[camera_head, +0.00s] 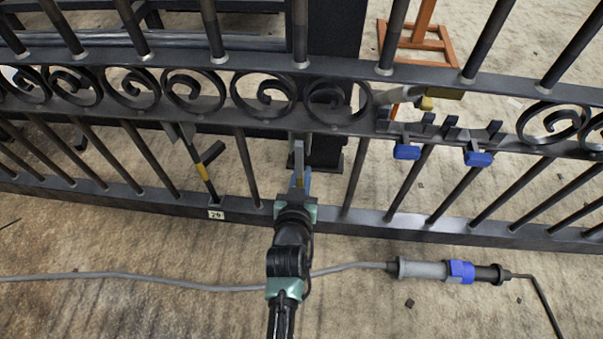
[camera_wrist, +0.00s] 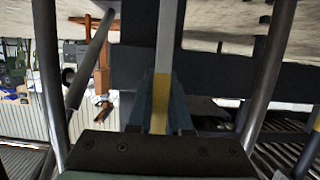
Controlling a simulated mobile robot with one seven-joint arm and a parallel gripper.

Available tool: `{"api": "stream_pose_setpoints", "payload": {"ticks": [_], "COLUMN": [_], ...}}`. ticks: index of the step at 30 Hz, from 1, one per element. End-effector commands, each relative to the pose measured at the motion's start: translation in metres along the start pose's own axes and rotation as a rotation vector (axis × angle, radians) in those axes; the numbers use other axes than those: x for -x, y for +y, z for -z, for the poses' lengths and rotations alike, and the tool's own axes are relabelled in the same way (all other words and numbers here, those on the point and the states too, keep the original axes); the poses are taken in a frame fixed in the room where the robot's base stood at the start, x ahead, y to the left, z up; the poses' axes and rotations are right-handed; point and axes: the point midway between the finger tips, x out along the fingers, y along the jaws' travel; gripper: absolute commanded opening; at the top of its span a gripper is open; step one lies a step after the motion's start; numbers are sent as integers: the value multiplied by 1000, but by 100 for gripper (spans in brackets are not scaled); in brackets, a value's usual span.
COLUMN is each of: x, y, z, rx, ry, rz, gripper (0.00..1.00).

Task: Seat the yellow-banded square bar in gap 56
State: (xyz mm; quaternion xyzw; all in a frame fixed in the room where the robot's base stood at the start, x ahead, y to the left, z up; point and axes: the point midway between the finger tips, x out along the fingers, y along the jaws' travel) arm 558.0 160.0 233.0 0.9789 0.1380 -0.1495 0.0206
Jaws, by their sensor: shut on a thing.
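My gripper (camera_head: 298,182) is shut on a grey square bar (camera_head: 298,150) with a yellow band. In the wrist view the bar (camera_wrist: 170,35) rises between the blue fingers (camera_wrist: 160,108), and its yellow band (camera_wrist: 160,98) shows between them. The bar is near the wide space between two gate bars, below the scroll row; I cannot tell whether it touches the gate (camera_head: 150,205). A second dark bar with a yellow band (camera_head: 211,152) leans at the left, above a small tag (camera_head: 215,214) that seems to read 26. No tag reading 56 is visible; my arm covers part of the lower rail.
Iron scrolls (camera_head: 263,95) run along the gate. A cable with a grey and blue connector (camera_head: 440,270) lies on the ground in front. An orange stand (camera_head: 418,45) is behind.

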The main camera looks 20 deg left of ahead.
Motion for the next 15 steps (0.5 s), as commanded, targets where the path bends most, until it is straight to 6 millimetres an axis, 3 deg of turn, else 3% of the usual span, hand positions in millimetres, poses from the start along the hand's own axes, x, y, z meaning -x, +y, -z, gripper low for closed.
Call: {"api": "stream_pose_setpoints", "payload": {"ticks": [15], "x": [-3], "y": [0], "z": [-5], "rx": [0], "ry": [6], "rz": [0], "gripper": [0]}}
